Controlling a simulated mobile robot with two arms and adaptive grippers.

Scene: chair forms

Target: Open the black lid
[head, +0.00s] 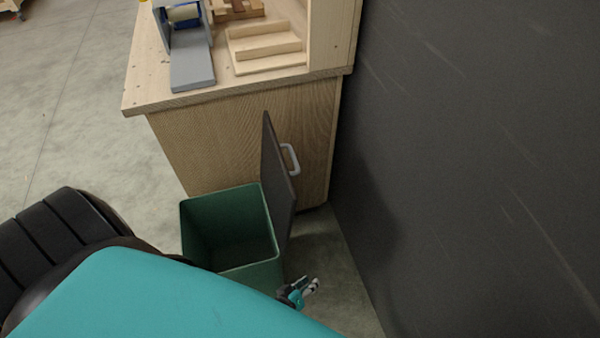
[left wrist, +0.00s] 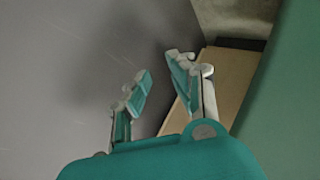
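The black lid (head: 276,170) stands raised, nearly upright, at the right side of a green bin (head: 228,262). Its grey handle (head: 291,158) faces right. The bin's mouth is uncovered and its inside looks empty. My left gripper (head: 303,292) is low beside the bin's near right corner, apart from the lid and handle. In the left wrist view my left gripper (left wrist: 158,66) has its fingers apart with nothing between them. The green surface at the right there looks like the bin (left wrist: 290,100). My right gripper is not in view.
A wooden workbench (head: 240,130) stands behind the bin, with a grey device (head: 190,65) and a wooden stepped block (head: 265,48) on top. A dark wall (head: 460,150) closes off the right side. Open floor (head: 70,90) lies to the left.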

